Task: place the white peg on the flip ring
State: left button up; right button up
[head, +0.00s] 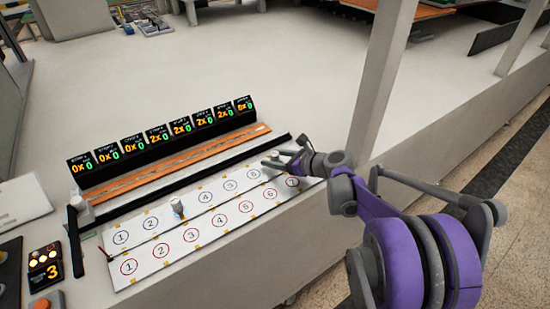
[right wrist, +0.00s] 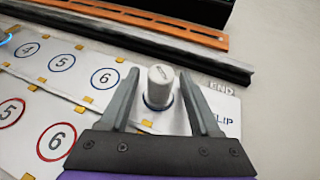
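My right gripper (right wrist: 160,74) is open, with one finger on each side of this peg and gaps visible. In the head view my right gripper (head: 288,155) is at the far right end of the numbered board (head: 175,238). Another white peg (head: 177,207) stands in the blue row between rings 2 and 4. Lettering ending in "LIP" (right wrist: 225,120) shows beside the right finger; the finger hides part of it. My left gripper is not in view.
A black rail (head: 190,176) and an orange strip (head: 180,160) run behind the board, with a row of display boxes (head: 160,138) behind them. A grey post (head: 383,80) rises behind my right arm. The table beyond the displays is largely clear.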

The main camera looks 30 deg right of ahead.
jog(key=shift+r, duration=0.25)
jog(key=v, duration=1.2)
jog(key=shift+d+f, duration=0.1)
jog(key=shift+f, duration=0.05)
